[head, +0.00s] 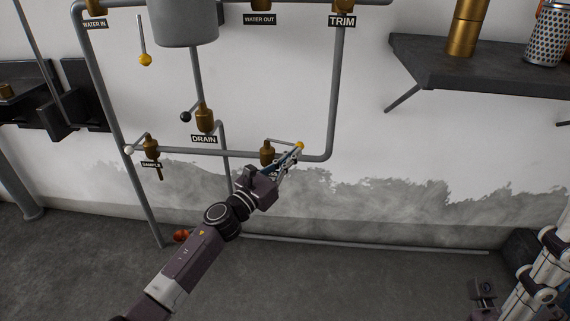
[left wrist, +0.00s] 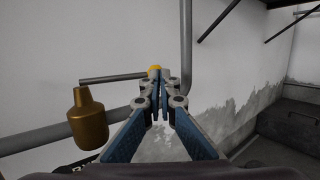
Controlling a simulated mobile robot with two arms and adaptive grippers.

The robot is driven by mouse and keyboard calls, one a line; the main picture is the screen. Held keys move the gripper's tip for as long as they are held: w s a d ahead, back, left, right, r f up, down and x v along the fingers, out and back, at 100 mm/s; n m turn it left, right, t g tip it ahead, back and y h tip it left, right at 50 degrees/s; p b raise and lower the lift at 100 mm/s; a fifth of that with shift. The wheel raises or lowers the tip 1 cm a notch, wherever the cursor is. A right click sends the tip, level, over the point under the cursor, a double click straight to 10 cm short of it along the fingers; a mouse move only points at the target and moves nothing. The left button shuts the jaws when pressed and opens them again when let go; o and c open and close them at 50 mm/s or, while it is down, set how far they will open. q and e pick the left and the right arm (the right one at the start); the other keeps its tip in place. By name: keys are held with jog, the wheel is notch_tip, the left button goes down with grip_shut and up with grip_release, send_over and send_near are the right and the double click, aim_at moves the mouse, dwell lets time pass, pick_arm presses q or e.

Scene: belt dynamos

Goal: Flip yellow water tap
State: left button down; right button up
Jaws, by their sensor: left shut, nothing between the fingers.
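The yellow water tap is a brass valve (head: 267,152) on the lower horizontal pipe. Its lever runs to the right and ends in a yellow ball (head: 299,145). In the left wrist view the brass body (left wrist: 88,118) stands at left, and the lever reaches right to the yellow ball (left wrist: 154,70). My left gripper (head: 297,151) is shut and empty, with its fingertips at the ball end of the lever. In the left wrist view the fingertips (left wrist: 161,80) partly cover the ball; I cannot tell whether they touch it.
Another yellow-ball lever (head: 145,60) hangs at upper left. A black-knobbed drain valve (head: 205,119) and a white-knobbed sample valve (head: 151,149) are to the left. A dark shelf (head: 480,72) holds a brass cylinder (head: 466,27) at upper right. The wall below the shelf is clear.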

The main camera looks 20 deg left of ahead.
pick_arm(q)
jog(key=shift+f+b+x, duration=0.1)
jog(key=shift+b+x, duration=0.25)
jog(key=shift+x, duration=0.25)
jog(key=shift+f+b+x, duration=0.15)
jog(key=shift+b+x, duration=0.15)
jog(key=shift+x, duration=0.3)
jog(key=shift+w+a, duration=0.1)
